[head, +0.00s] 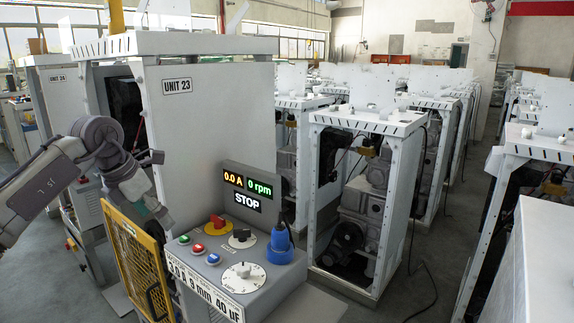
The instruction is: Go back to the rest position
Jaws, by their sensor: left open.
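My left arm comes in from the left, bends at a grey joint and reaches down in front of the white cabinet marked UNIT 23 (205,115). My left gripper (164,217) is at its lower end, small in the picture, above the yellow mesh guard (138,262) and left of the control panel (205,262). It is open, and I see nothing held in it. Whether it touches the guard or panel I cannot tell. My right gripper is not in view.
The panel carries a red knob on yellow (217,221), several buttons, a white dial (243,272) and a blue plug (280,245). A display (248,187) reads 0.0 A, 0 rpm, STOP. Open machine frames (365,200) stand right; bare floor (435,250) lies between rows.

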